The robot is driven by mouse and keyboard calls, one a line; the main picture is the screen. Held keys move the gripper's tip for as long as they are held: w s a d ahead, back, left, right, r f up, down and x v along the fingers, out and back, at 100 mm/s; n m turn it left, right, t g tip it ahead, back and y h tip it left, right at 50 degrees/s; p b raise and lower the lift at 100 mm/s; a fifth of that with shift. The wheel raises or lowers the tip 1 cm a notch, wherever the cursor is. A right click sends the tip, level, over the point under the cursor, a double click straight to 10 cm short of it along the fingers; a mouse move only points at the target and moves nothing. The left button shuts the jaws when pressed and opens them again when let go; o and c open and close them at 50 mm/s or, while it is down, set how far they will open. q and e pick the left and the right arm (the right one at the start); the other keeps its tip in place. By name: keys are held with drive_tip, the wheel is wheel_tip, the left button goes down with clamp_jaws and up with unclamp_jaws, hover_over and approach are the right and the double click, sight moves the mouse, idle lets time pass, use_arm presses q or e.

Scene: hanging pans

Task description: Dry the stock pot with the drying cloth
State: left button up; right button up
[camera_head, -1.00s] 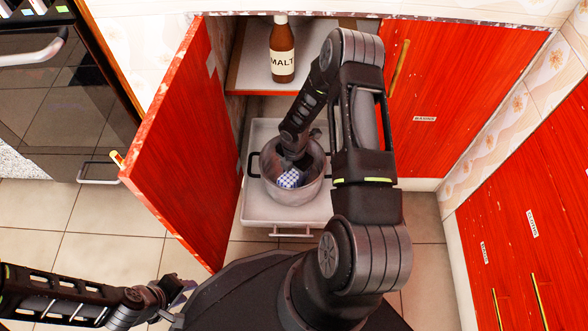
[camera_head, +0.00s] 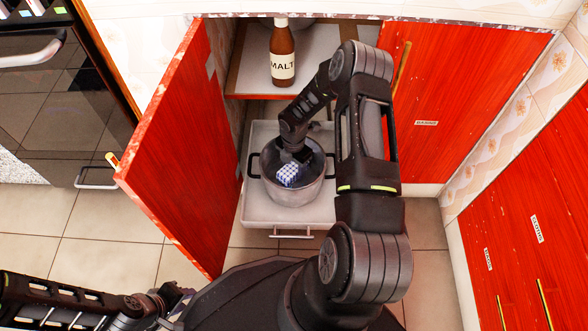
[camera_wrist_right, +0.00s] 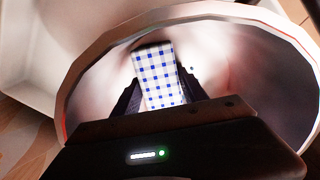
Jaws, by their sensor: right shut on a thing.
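The stock pot (camera_head: 297,192) is a grey metal pot with two dark side handles, standing in a pulled-out white drawer. The drying cloth (camera_head: 287,175) is a small blue-and-white checked block inside the pot. My right gripper (camera_head: 293,160) reaches down into the pot and is shut on the cloth. In the right wrist view the cloth (camera_wrist_right: 159,78) sits between the two dark fingers, with the pot's rim (camera_wrist_right: 85,60) curving around it. Whether the cloth touches the pot wall is hard to tell. My left gripper (camera_head: 175,297) is at the lower left, away from the pot; its jaw opening is unclear.
The white drawer (camera_head: 257,209) extends from the open cabinet. A red door (camera_head: 185,150) stands open at left. A malt bottle (camera_head: 282,55) stands on the shelf (camera_head: 250,72) above. Tiled floor (camera_head: 85,235) is clear at left.

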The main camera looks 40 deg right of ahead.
sight(294, 184)
drive_tip(key=shift+a, duration=0.15)
drive_tip(key=shift+s+a+p, duration=0.5)
drive_tip(key=shift+s, duration=0.3)
drive_tip(key=shift+s+a+p, duration=0.3)
drive_tip(key=shift+s+a, duration=0.4)
drive_tip(key=shift+s, duration=0.35)
drive_tip(key=shift+w+d, duration=0.1)
drive_tip(key=shift+w+d+f+b, duration=0.1)
drive_tip(key=shift+w+d+b, duration=0.3)
drive_tip(key=shift+w, duration=0.25)
drive_tip(key=shift+w+d+f+b, duration=0.1)
drive_tip(key=shift+w+d+b, duration=0.15)
drive_tip(key=shift+w+d, duration=0.3)
drive_tip(key=shift+w+d+r, duration=0.15)
drive_tip(key=shift+w+d, duration=0.1)
drive_tip(key=shift+w, duration=0.3)
drive_tip(key=shift+s+a, duration=0.1)
